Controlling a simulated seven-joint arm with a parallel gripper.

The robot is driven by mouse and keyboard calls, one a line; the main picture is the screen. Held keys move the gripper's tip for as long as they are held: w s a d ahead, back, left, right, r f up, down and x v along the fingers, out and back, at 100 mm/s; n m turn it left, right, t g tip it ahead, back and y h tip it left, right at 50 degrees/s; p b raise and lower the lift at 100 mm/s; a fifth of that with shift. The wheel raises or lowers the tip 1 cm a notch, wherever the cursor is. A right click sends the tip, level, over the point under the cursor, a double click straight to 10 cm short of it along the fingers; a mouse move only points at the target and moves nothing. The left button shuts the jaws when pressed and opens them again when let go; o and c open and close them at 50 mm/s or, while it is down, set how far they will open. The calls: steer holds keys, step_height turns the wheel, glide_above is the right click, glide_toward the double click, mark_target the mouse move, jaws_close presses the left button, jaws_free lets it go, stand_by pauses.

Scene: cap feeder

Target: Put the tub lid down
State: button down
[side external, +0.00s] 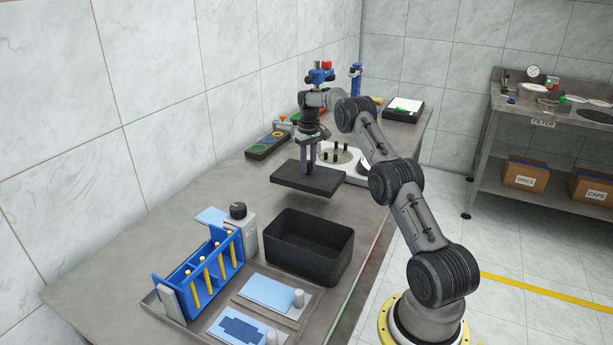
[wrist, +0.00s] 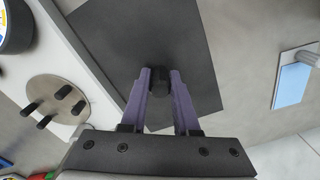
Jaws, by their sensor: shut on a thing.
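The tub lid (side external: 308,180) is a flat black rectangular plate. My gripper (side external: 311,166) is shut on the knob at its middle. The lid hangs level above the bench, behind the black tub (side external: 309,245), which stands open with its inside showing. In the wrist view the lid (wrist: 150,40) fills the upper middle, and the purple fingers of my gripper (wrist: 159,78) close on its dark knob from both sides. The tub is not visible in the wrist view. The gap between lid and bench is hard to judge.
A blue rack with yellow sticks (side external: 205,272) stands left of the tub. A tray with light blue pads (side external: 268,293) lies in front. A white device with a pegged disc (side external: 338,154) is close behind the lid. Bare bench (side external: 160,226) lies to the left.

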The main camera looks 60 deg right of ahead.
mark_target(306, 175)
steer(key=shift+w+d+f, duration=0.3)
steer(key=shift+w+f, duration=0.05)
steer(key=shift+f, duration=0.2)
steer(key=shift+w+d+f, duration=0.3)
steer(key=shift+f, duration=1.75)
steer(key=shift+f, duration=0.15)
steer(key=c, duration=0.7)
jaws_free()
steer(key=shift+o, duration=0.2)
